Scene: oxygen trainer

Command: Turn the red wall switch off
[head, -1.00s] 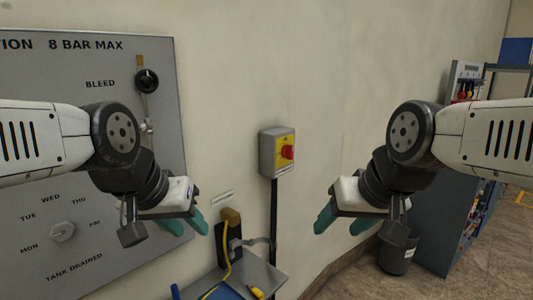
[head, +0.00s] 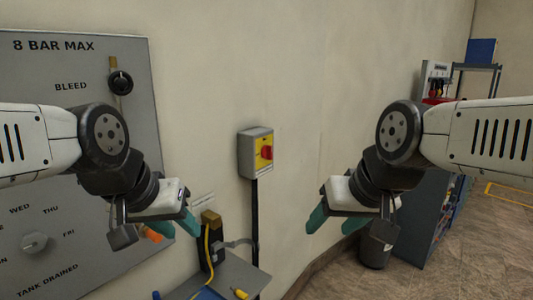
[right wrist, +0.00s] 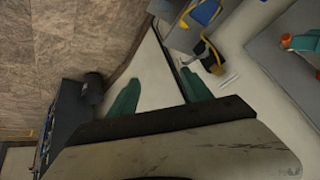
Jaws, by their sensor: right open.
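The red wall switch (head: 267,153) is a red rotary knob on a yellow plate, on the front of a grey box (head: 250,152) on the wall. It is near the middle of the head view, between my two grippers and higher in the picture. My left gripper (head: 181,232), with teal fingers, is below and left of it, and looks open and empty. My right gripper (head: 331,228) is below and right of it, open and empty. It also shows in the right wrist view (right wrist: 160,93), where I cannot make out the switch. Neither gripper touches the switch. The knob's exact angle is too small to tell.
A black conduit (head: 255,215) runs down from the box. Below is a small grey shelf (head: 238,275) with a yellow-cabled device (head: 212,230). A grey panel (head: 75,160) with knobs is at left. A bin (head: 377,247) and blue cabinet (head: 425,215) stand at right.

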